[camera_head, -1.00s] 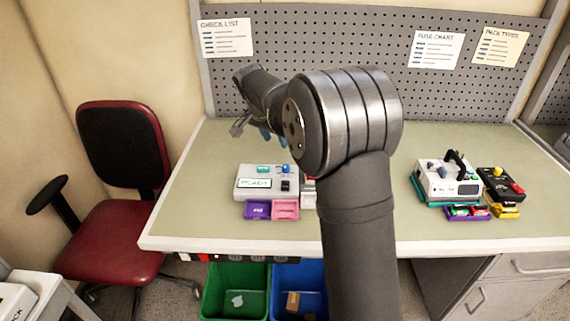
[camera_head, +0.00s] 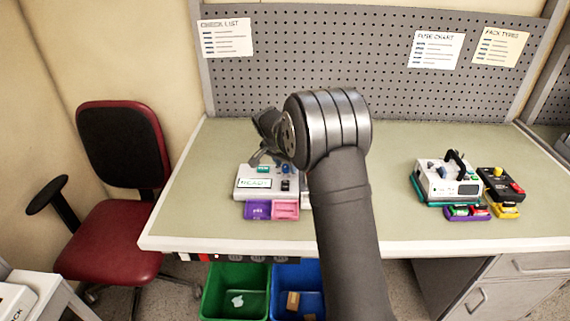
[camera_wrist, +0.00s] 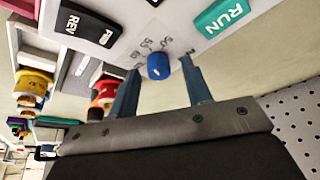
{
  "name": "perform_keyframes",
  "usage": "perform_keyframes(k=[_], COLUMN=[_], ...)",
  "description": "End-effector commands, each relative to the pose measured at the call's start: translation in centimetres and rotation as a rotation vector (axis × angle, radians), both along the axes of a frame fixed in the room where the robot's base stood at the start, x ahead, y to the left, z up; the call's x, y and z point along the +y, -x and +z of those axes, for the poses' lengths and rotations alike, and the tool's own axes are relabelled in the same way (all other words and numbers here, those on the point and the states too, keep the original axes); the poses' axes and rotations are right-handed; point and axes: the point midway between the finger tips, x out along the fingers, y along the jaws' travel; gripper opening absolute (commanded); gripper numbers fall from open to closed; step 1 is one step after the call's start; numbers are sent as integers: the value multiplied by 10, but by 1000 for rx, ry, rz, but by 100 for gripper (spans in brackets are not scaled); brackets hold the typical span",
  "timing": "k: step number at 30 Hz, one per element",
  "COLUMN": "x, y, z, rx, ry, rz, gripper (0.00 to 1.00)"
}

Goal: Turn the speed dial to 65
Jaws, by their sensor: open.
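The white pump unit (camera_head: 245,184) stands on the left half of the bench, with a small screen whose text appears to read READY. Its blue speed dial (camera_wrist: 159,66) sits in the wrist view with printed numbers around it, too blurred to read fully. A teal RUN button (camera_wrist: 223,18) and a dark rocker switch marked REV (camera_wrist: 84,25) are on the same panel. My gripper (camera_wrist: 157,80) is open, one blue-grey finger on each side of the dial and apart from it in the picture. Contact cannot be told. In the head view my gripper is over the back of the unit.
Purple (camera_head: 257,210) and pink (camera_head: 285,209) blocks sit against the unit's front. Another white device (camera_head: 447,182) and a black box (camera_head: 498,182) stand at right, with coloured packs before them. Green (camera_head: 237,290) and blue bins (camera_head: 299,290) are below. The bench middle is clear.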

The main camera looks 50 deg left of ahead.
Motion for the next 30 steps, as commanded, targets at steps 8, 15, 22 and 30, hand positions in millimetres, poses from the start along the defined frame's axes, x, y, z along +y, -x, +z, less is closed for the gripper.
perform_keyframes(k=[8, 15, 22, 30], x=[0, 0, -1, -2], y=[0, 0, 0, -1], z=[0, 0, 0, 1], rx=[0, 0, 1, -1], ry=[0, 0, 0, -1], rz=[0, 7, 71, 268], gripper=[12, 0, 0, 0])
